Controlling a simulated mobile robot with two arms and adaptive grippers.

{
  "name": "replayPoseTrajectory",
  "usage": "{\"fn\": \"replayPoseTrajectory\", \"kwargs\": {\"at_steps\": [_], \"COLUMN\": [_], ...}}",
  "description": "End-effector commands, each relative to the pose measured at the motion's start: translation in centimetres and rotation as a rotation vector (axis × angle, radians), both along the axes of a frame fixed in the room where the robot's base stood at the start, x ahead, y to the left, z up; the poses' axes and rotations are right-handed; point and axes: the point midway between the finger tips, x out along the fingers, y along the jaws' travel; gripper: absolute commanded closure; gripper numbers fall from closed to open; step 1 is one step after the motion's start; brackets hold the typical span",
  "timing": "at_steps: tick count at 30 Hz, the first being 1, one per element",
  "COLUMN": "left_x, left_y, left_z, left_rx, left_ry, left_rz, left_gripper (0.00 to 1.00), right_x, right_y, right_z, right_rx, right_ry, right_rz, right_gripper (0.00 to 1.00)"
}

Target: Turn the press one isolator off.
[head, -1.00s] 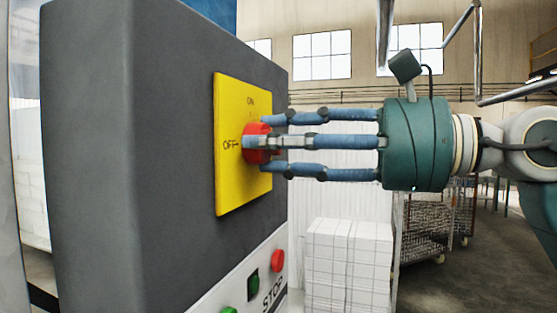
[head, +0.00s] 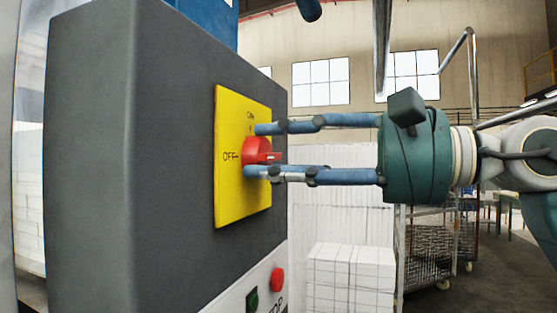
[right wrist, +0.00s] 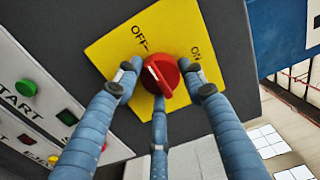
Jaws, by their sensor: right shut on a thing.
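The red isolator knob (head: 256,149) sits on a yellow plate (head: 228,195) on the side of a grey cabinet. The plate is marked ON at the top and OFF at the left. My right gripper (head: 254,151) reaches in from the right, its blue fingers shut around the knob. In the right wrist view three fingers close around the knob (right wrist: 160,74). A white line on it lies on its OFF-facing side; I cannot tell its exact setting. The fingers hide part of the knob's rim. I do not recognise my left gripper in either view.
Below the plate is a white panel with a red button (head: 277,279), a dark green button (head: 252,299) and, in the wrist view, a green START button (right wrist: 26,88). White stacked blocks (head: 350,275) and wire trolleys (head: 430,262) stand behind. A blue rounded piece shows at the top edge.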

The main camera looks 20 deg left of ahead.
Motion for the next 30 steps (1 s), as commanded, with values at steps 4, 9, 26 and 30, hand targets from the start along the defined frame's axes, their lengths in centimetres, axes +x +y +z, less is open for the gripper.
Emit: {"fn": "replayPoseTrajectory", "kwargs": {"at_steps": [4,9,26,30], "left_x": [0.0,0.0,-0.2,-0.1], "left_y": [0.0,0.0,0.3,0.2], "left_z": [0.0,0.0,0.0,0.0], "left_rx": [0.000,0.000,0.003,0.002], "left_ry": [0.000,0.000,0.002,0.002], "left_rz": [0.000,0.000,0.001,0.001], "left_gripper": [0.60,0.60,0.60,0.60], "right_x": [-0.4,-0.4,-0.1,-0.1], "right_y": [0.1,0.1,-0.2,-1.8], "right_z": [0.2,0.1,-0.1,-0.1], "right_rx": [0.001,-0.001,-0.003,-0.001], "right_ry": [-0.014,-0.014,-0.009,-0.008], "right_rz": [0.007,0.008,0.002,-0.001], "right_gripper": [0.86,0.86,0.41,0.41]}}
